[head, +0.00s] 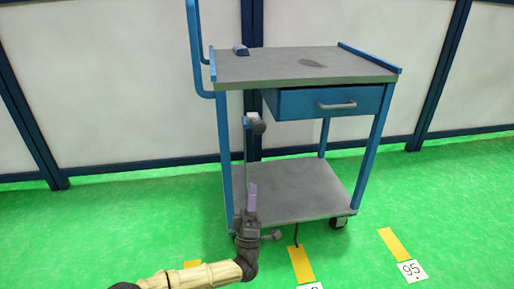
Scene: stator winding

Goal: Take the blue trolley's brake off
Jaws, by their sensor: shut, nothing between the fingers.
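The blue trolley (222,130) stands upright on the green floor in the head view, with a grey top and a grey lower shelf. My gripper and arm hide the trolley's front left bottom corner and any wheel there.
A blue drawer (300,104) with a grey handle sits under the top, and a small blue-grey object (240,49) lies on the top. A wheel (339,222) shows at the right. Yellow floor marks (394,243) lie in front; panelled walls stand behind.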

